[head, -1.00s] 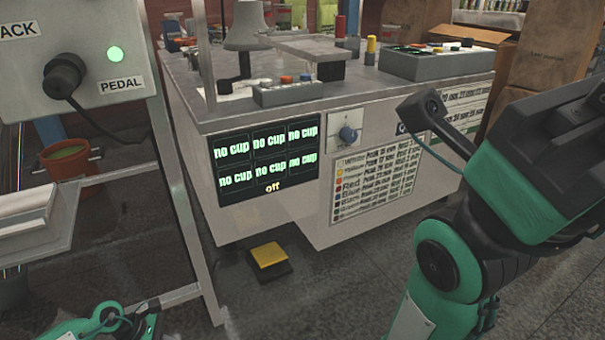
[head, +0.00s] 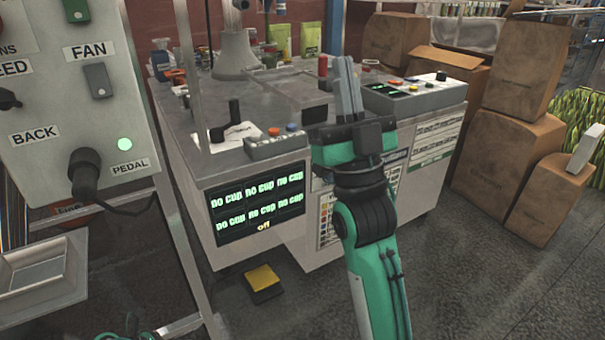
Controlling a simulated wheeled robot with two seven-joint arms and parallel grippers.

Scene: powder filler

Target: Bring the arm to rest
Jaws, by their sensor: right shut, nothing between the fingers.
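My right arm comes up from the bottom right of the middle in the head view. Its gripper (head: 346,88) points upward, with its two grey fingers close together and nothing between them. It shows in front of the grey filler machine (head: 185,150) and hides part of the machine's top and front. I cannot tell whether it touches the machine. Only a small green and black part of my left arm shows at the bottom left edge; its gripper does not show.
The machine's screen (head: 257,215) reads "no cup" in several cells and "off". A yellow pedal (head: 262,279) lies on the floor. A control panel (head: 75,134) with a green light stands at left. Cardboard boxes (head: 490,150) stand at right. The floor at lower right is clear.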

